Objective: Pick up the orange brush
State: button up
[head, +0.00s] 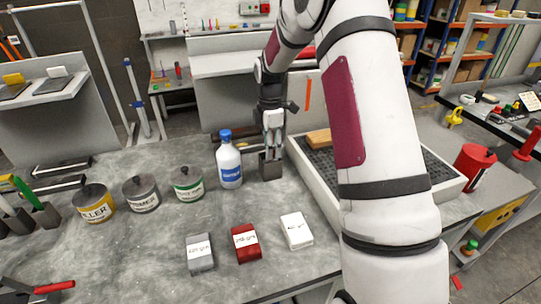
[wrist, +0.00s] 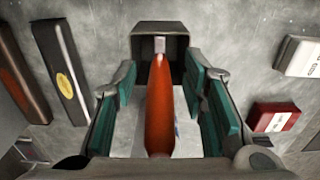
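The orange brush (wrist: 159,115) shows in the wrist view as a long orange handle with a pale metal-like end at a dark grey holder (wrist: 147,29). My gripper (wrist: 160,92) is open around the handle, with a teal-padded finger on each side and visible gaps between pads and handle. In the head view my gripper (head: 272,140) points down just above the dark holder (head: 270,167), which stands on the grey table. I cannot make out the brush there; my gripper seems to cover it.
A white bottle with a blue cap (head: 229,162) stands close left of the holder. Several labelled cans, such as the green one (head: 188,184), stand further left. Grey, red (head: 245,242) and white (head: 297,231) blocks lie in front. A grated tray (head: 318,185) is at right.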

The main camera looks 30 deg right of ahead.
grip_shut()
jog(key=shift+r, duration=0.15)
